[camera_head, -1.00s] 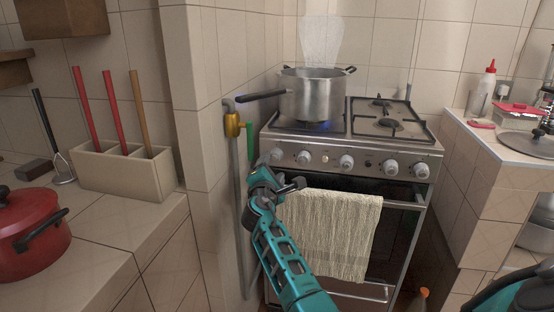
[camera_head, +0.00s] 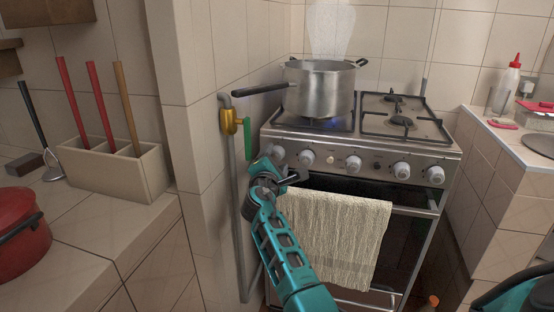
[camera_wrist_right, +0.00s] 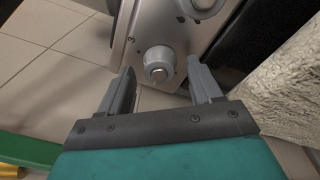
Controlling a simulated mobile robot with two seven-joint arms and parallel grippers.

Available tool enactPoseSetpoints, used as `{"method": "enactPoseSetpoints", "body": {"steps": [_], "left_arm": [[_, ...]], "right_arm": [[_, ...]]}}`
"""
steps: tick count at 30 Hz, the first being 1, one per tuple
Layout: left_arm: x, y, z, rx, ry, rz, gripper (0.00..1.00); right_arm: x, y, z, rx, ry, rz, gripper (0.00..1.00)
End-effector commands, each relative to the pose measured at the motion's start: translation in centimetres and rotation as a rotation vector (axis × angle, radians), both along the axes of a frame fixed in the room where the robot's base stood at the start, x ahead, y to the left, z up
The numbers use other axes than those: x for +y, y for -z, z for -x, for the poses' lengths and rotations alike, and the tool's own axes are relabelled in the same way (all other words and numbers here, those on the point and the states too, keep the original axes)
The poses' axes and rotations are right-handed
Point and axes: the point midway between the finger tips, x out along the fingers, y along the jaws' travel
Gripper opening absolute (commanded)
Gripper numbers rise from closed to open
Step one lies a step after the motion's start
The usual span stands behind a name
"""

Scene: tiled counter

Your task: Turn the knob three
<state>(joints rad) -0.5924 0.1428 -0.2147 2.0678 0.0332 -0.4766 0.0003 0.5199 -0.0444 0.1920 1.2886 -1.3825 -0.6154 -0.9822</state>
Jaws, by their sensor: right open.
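The stove front (camera_head: 380,162) has a row of several silver knobs. The leftmost knob (camera_head: 277,152) is just above my right gripper (camera_head: 284,176) in the head view. In the right wrist view, one round knob (camera_wrist_right: 158,62) shows between and beyond the two fingertips of my right gripper (camera_wrist_right: 160,72), apart from both. A small dark mark like a "3" is printed beside it. The fingers are spread and empty. A second knob (camera_wrist_right: 205,4) is cut off at the top edge. My left gripper is not in view.
A steaming pot (camera_head: 318,90) stands over a blue flame on the left burner. A towel (camera_head: 335,230) hangs on the oven handle right of my gripper. A yellow gas valve (camera_head: 228,121) with a green lever (camera_head: 247,133) is on the wall to the left.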

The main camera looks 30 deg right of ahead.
Motion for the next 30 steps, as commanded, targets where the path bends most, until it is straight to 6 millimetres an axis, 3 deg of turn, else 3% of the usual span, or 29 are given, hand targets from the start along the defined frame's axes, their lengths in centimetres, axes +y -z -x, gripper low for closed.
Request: {"method": "enactPoseSetpoints", "body": {"steps": [10,27,30], "left_arm": [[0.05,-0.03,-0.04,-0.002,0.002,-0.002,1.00],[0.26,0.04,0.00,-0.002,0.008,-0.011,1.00],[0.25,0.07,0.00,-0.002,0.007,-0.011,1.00]], "right_arm": [[0.04,-0.04,-0.01,-0.001,0.000,-0.001,0.64],[0.02,-0.02,0.00,-0.001,0.001,0.000,0.09],[0.02,0.00,0.00,-0.002,0.001,-0.001,0.07]]}}
